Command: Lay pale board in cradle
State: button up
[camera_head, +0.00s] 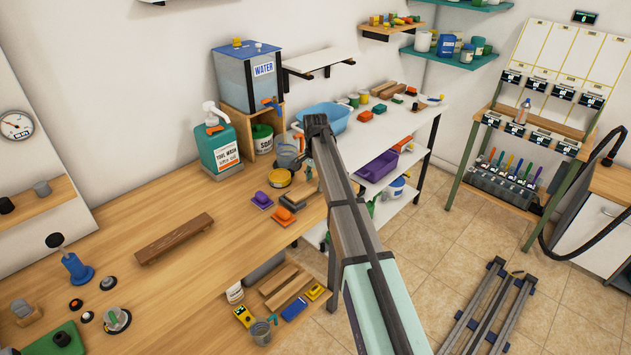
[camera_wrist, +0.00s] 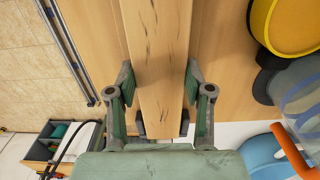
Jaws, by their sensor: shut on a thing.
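The pale board (camera_wrist: 160,45) is a long, tan wooden plank with dark cracks. In the wrist view it runs from between the fingers to the top edge. My gripper (camera_wrist: 160,82) is shut on it, with one green-padded finger on each side. Light wood lies behind the board, but I cannot tell how large the gap is. In the head view my arm covers the middle, and I cannot make out the held board. I cannot identify the cradle with certainty in either view.
A dark brown board (camera_head: 175,238) lies on the workbench (camera_head: 130,205). A blue basin (camera_head: 334,117) is behind. Other boards (camera_head: 286,285) lie lower down. The bench around the brown board is fairly clear.

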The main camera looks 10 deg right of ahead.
jog(key=o, duration=1.3)
jog(key=shift+f, duration=0.1)
